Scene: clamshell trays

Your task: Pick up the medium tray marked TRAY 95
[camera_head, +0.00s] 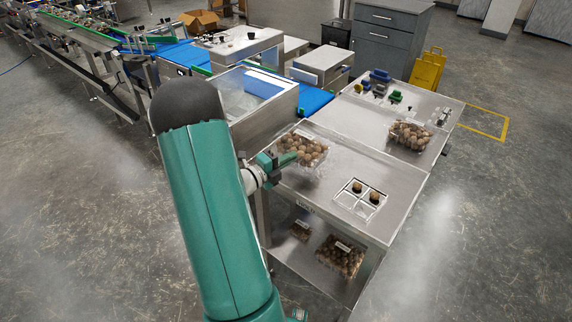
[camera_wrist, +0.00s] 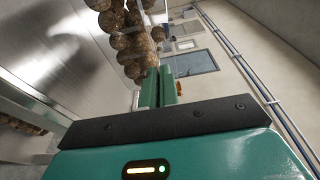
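A clear clamshell tray of brown round pieces (camera_head: 308,151) is at the left end of the near steel table; its marking is unreadable. My gripper (camera_head: 288,159) is at its left side. In the wrist view, my green fingers (camera_wrist: 158,86) are close together with a thin gap, their tips at the tray's brown pieces (camera_wrist: 130,45). They appear shut on the tray's edge, which is hard to see. I cannot tell whether the tray is clear of the table. A similar tray (camera_head: 409,135) stands farther right. A larger tray (camera_head: 340,256) and a smaller one (camera_head: 300,231) are on the lower shelf.
Small blue and green items (camera_head: 380,78) stand farther back. A blue conveyor (camera_head: 313,99) and steel machine (camera_head: 245,105) are at the table's left. The floor at right is open.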

